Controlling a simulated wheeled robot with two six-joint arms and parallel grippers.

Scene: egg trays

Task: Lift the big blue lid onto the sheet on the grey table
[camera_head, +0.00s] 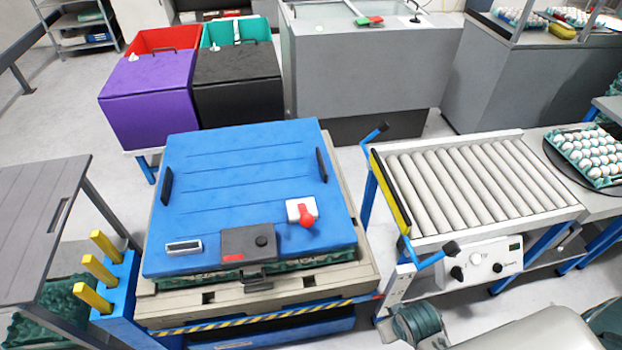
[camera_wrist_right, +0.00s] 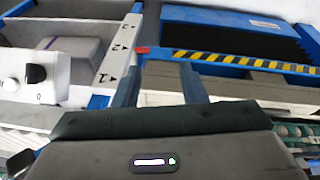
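The big blue lid (camera_head: 240,190) lies flat on a beige crate (camera_head: 200,305) in the middle of the head view. It has black handles on its left and right sides, a red knob on a white plate, and a dark latch in front. Green egg trays (camera_head: 315,257) show under its front edge. The grey table (camera_head: 40,215) stands at the left; its top is a dark slatted surface with a slot, and I cannot tell a separate sheet. My right gripper (camera_wrist_right: 162,66) looks open and empty in the wrist view, apart from the lid. My left gripper is in neither view.
A roller conveyor (camera_head: 400,165) stands right of the crate. Yellow posts on a blue stand (camera_head: 118,285) rise between crate and grey table. Purple (camera_head: 148,95) and black (camera_head: 238,85) bins and a grey cabinet (camera_head: 370,65) stand behind. Eggs fill a tray (camera_head: 590,165) at right.

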